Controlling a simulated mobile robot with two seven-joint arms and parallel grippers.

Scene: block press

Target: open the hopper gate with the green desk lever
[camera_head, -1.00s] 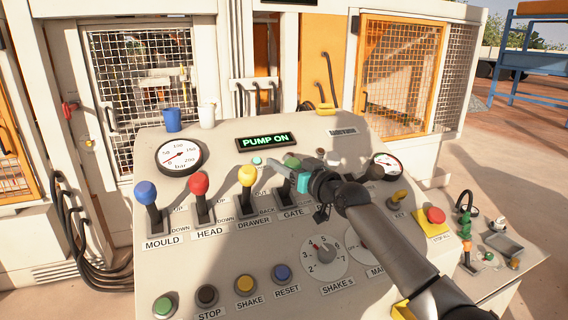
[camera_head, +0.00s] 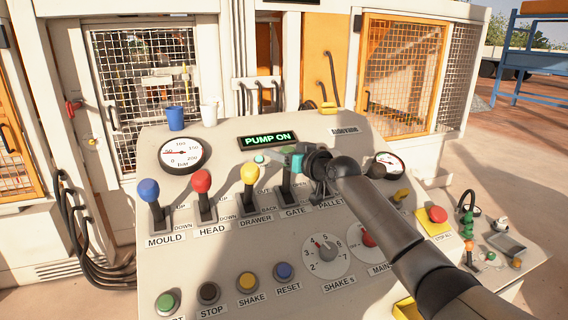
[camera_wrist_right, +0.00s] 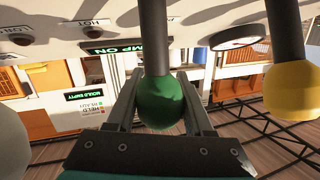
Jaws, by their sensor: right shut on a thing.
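The green gate lever stands on the sloping control desk (camera_head: 225,235), above the GATE label (camera_head: 292,212). Its dark shaft (camera_head: 286,186) shows in the head view, but my right gripper (camera_head: 291,159) mostly hides its knob. In the right wrist view the round green knob (camera_wrist_right: 160,103) sits between the two fingers of my right gripper (camera_wrist_right: 158,110), which is shut on it. The lever's shaft looks close to upright. The hopper gate itself cannot be made out. My left gripper is not in view.
The yellow drawer lever (camera_head: 249,175) stands close to the left of my gripper, with the red head lever (camera_head: 202,182) and blue mould lever (camera_head: 149,191) further left. A lit PUMP ON display (camera_head: 267,140) is behind. A red stop button (camera_head: 437,214) is at right.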

